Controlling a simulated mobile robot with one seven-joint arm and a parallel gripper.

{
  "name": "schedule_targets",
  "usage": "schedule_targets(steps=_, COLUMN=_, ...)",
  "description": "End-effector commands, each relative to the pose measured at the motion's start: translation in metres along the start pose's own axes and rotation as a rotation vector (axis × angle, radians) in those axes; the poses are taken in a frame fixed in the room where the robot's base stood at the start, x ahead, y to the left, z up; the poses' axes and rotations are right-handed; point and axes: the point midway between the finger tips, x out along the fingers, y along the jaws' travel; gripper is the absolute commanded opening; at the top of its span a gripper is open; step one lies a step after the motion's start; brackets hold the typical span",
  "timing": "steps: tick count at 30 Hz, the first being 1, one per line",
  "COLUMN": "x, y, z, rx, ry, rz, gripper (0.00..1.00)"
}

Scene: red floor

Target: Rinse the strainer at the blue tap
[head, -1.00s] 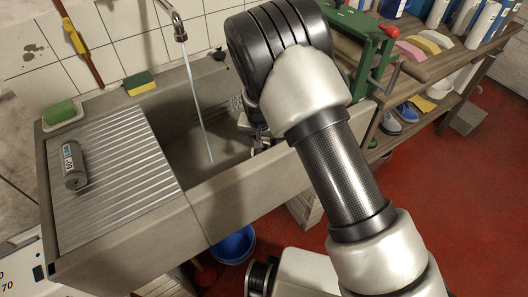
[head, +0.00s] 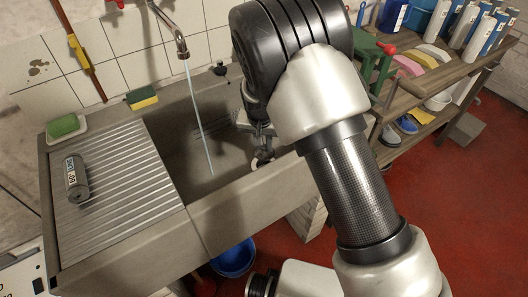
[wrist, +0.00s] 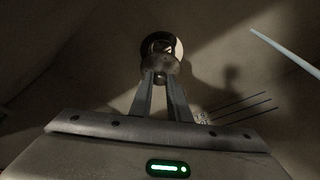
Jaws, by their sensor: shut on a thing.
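My gripper (wrist: 163,88) is shut on a small round knob of the strainer (wrist: 168,44), whose dark and pale round body shows beyond the fingertips in the wrist view. In the head view the strainer (head: 262,161) is a small round shape inside the sink's right part, partly hidden by my arm. The metal tap spout (head: 181,46) stands over the sink, and a thin stream of water (head: 200,120) falls from it. The stream (wrist: 285,53) is to the right of the strainer in the wrist view, apart from it.
The stone sink (head: 235,203) has a ribbed drainboard (head: 120,185) with a grey can (head: 76,178) on it. A green soap (head: 63,125) and a sponge (head: 142,98) lie along the back. A blue bucket (head: 234,260) stands below. A wooden shelf (head: 395,105) is at right.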

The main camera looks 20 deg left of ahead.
Motion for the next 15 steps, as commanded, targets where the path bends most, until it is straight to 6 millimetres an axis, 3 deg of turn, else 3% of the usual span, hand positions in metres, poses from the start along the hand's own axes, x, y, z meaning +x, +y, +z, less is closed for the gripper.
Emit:
schedule_targets(steps=8, x=-0.054, y=-0.005, z=-0.006, rx=-0.029, ry=0.000, rz=-0.010, gripper=0.00)
schedule_targets(steps=11, x=-0.089, y=-0.014, z=0.001, rx=-0.085, ry=0.001, rz=-0.026, gripper=0.00)
schedule_targets(steps=15, x=-0.153, y=-0.031, z=0.019, rx=-0.211, ry=0.001, rz=-0.062, gripper=0.00)
